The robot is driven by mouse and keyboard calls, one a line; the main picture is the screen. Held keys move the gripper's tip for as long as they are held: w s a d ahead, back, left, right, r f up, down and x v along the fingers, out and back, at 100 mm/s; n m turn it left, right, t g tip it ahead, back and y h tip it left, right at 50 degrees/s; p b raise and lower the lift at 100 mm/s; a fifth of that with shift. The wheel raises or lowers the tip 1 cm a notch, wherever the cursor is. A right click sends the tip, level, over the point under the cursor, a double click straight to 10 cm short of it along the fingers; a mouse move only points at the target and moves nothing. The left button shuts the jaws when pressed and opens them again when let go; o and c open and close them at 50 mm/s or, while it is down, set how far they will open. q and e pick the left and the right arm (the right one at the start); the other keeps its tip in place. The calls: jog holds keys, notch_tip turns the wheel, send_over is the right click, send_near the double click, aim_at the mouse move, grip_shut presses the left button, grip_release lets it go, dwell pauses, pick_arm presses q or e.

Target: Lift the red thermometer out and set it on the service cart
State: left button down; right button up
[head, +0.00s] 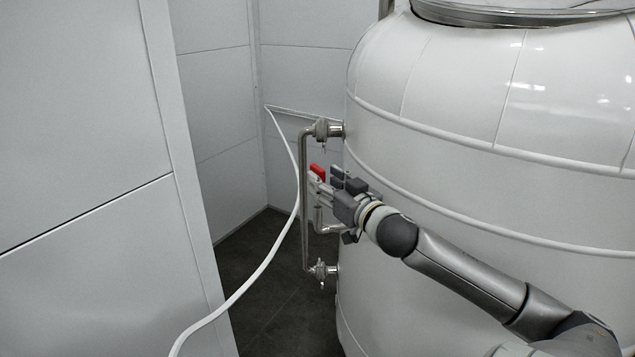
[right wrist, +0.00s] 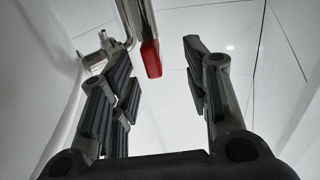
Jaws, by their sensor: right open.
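The red thermometer (head: 318,171) shows as a small red piece beside the metal pipe on the left side of the white tank. In the right wrist view its red end (right wrist: 151,60) hangs by a shiny metal tube, between the fingers in the picture and nearer the left ones. My right gripper (head: 325,178) is open at the thermometer, and the red part appears just past its fingertips. I see a gap on both sides of the red end, but cannot tell the depth between them. My left gripper and the service cart are not in view.
The large white tank (head: 480,110) fills the right side. A metal pipe (head: 304,200) with valves runs upright along it. A white hose (head: 262,270) curves down to the floor. Light wall panels (head: 80,140) stand at left, with a narrow dark floor (head: 270,300) between.

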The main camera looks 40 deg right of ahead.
aim_at(323, 178)
jog(key=shift+w+d+r, duration=0.1)
jog(key=shift+w+d, duration=0.05)
jog(key=shift+w, duration=0.2)
jog(key=w, duration=0.1)
jog(key=w+d+p, duration=0.1)
jog(key=shift+w+p, duration=0.3)
jog(key=shift+w, duration=0.1)
jog(key=shift+w+d+f, duration=0.15)
jog(key=shift+w+f, duration=0.1)
jog(key=shift+w, duration=0.5)
grip_shut()
